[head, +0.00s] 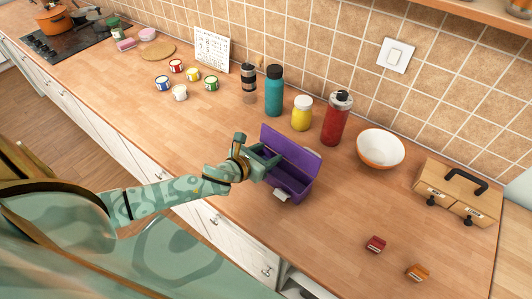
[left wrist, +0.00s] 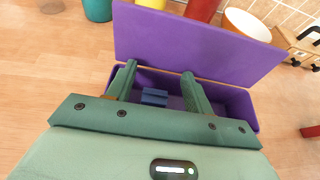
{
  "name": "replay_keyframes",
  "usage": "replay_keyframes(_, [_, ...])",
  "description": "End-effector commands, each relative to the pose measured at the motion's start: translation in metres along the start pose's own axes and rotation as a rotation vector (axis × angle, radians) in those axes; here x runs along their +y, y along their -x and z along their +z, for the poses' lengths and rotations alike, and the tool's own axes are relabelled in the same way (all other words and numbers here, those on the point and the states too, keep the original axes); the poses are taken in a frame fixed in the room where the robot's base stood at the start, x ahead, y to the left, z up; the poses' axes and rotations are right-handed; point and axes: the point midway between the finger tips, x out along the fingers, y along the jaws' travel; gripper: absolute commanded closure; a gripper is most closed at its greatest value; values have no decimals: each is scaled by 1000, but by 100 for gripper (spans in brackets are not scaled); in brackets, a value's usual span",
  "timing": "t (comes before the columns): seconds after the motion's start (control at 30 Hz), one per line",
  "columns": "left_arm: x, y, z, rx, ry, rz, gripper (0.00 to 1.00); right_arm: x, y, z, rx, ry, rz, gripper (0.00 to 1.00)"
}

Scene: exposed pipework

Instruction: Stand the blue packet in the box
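The purple box (head: 290,183) stands on the wooden counter with its lid (head: 291,150) raised at the back. It also shows in the left wrist view (left wrist: 240,108). The blue packet (left wrist: 155,97) is inside the box, seen between my left fingers; whether it stands fully upright I cannot tell. In the head view it is hidden. My left gripper (head: 268,157) is at the box opening, with its fingers (left wrist: 158,72) reaching over the near side. The fingers are open, with a gap on both sides of the packet. My right gripper is not in view.
A red packet (head: 375,244) and an orange packet (head: 417,272) lie on the counter at right. Behind the box stand a teal bottle (head: 274,91), a yellow jar (head: 302,114) and a red bottle (head: 337,119). A bowl (head: 380,150) and a wooden drawer box (head: 455,192) are farther right.

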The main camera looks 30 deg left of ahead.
Motion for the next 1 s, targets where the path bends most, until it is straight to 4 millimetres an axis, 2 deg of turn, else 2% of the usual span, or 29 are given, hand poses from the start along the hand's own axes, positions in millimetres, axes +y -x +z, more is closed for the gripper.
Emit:
replay_keyframes(0.17, [0, 0, 1, 0, 0, 0, 48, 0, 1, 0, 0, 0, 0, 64])
replay_keyframes(0.3, [0, 6, 15, -2, 0, 1, 48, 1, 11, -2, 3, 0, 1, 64])
replay_keyframes(0.37, [0, 17, 11, 3, -1, 0, 48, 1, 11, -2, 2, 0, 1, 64])
replay_keyframes(0.7, [0, 98, 11, 3, -1, -1, 48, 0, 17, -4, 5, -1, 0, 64])
replay_keyframes(0.83, [0, 116, 10, 2, 0, 0, 48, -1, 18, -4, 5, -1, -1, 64])
replay_keyframes(1.0, [0, 125, 12, -1, 0, 0, 48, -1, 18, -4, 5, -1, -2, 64])
